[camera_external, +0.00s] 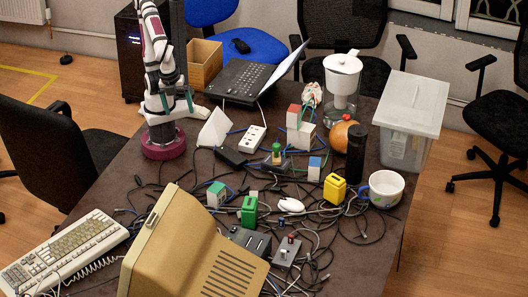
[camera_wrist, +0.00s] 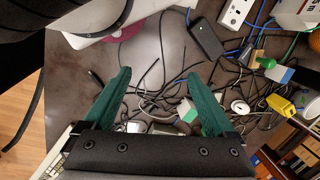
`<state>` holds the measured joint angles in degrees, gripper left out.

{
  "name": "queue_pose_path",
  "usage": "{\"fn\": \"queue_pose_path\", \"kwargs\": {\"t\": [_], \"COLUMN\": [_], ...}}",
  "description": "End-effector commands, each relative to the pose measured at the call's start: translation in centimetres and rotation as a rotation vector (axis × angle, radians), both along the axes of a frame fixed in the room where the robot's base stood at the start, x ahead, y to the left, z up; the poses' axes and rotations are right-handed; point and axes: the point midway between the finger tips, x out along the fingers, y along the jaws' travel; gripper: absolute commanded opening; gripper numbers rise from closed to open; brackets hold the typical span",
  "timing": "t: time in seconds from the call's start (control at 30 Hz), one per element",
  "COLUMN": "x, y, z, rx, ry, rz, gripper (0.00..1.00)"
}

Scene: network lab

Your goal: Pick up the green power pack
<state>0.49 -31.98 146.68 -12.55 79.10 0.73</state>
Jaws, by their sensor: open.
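The green power pack (camera_external: 249,211) is a small bright green canister-like block. It stands among cables behind the beige monitor, near the front middle of the table in the external view. I cannot make it out in the wrist view, where my right finger covers part of the clutter. My gripper (camera_external: 178,102) has teal fingers and is at the upper left beside my base, well apart from the pack.
A green-topped white block (camera_external: 215,194) stands close to the pack's left. The beige monitor (camera_external: 185,245) rises in front. Loose cables cover the middle of the table.

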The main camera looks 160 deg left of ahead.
Motion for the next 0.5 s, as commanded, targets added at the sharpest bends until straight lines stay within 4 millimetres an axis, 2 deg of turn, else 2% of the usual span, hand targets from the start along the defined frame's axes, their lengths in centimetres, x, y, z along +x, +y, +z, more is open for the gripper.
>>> {"fn": "queue_pose_path", "kwargs": {"t": [0.1,0.17,0.27,0.3,0.37,0.43,0.47,0.5], "x": [0.2,0.8,4.2,6.6,10.9,16.4,18.8,21.6], "y": [-0.2,-1.1,-3.4,-4.1,-4.3,-2.6,-1.2,1.1], "z": [-0.1,-0.3,-1.1,-1.5,-2.4,-4.1,-5.0,-6.5], "rx": [-0.018,-0.08,-0.282,-0.385,-0.543,-0.733,-0.815,-0.923], "ry": [0.011,0.044,0.143,0.19,0.264,0.354,0.393,0.444], "rz": [0.032,0.14,0.518,0.721,1.042,1.429,1.595,1.805], "gripper": [0.9,0.9,0.9,0.9,0.9,0.9,0.9,0.9]}}
